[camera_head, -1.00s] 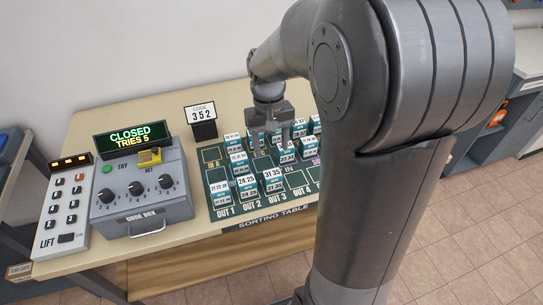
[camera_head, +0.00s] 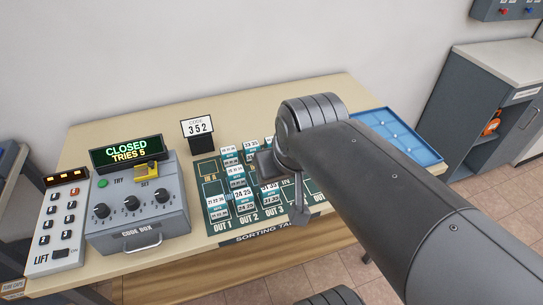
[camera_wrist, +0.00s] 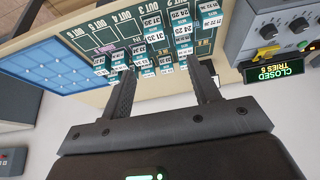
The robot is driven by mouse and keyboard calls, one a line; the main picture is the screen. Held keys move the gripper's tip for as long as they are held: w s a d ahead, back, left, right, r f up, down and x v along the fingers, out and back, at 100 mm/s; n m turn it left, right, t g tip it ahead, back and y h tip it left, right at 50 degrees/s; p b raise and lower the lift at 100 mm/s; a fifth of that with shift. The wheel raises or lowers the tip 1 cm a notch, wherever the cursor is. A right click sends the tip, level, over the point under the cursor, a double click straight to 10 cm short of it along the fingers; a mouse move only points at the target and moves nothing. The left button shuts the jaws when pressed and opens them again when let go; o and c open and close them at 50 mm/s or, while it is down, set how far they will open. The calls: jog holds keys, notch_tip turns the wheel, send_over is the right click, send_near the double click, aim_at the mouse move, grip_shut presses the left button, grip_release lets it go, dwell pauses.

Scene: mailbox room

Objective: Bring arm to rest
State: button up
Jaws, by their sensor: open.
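My gripper shows in the wrist view (camera_wrist: 160,98), with its two fingers spread apart and nothing between them. In the head view my arm reaches in from the lower right, and my gripper (camera_head: 299,205) is partly hidden by its links, above the right part of the sorting table (camera_head: 265,237). Labelled white and teal blocks (camera_head: 243,195) stand on the dark green mat (camera_head: 214,212). The wrist view shows the blocks (camera_wrist: 181,33) beyond the fingers, apart from them.
The code box (camera_head: 138,215) reads CLOSED, TRIES 5. A lift panel (camera_head: 57,228) stands left of it, and a code 352 sign (camera_head: 198,130) behind. A blue tray (camera_head: 405,137) lies at the table's right end. A grey cabinet (camera_head: 480,105) stands farther right.

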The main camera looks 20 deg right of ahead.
jog(key=shift+s, duration=0.55)
jog(key=shift+o, duration=0.4)
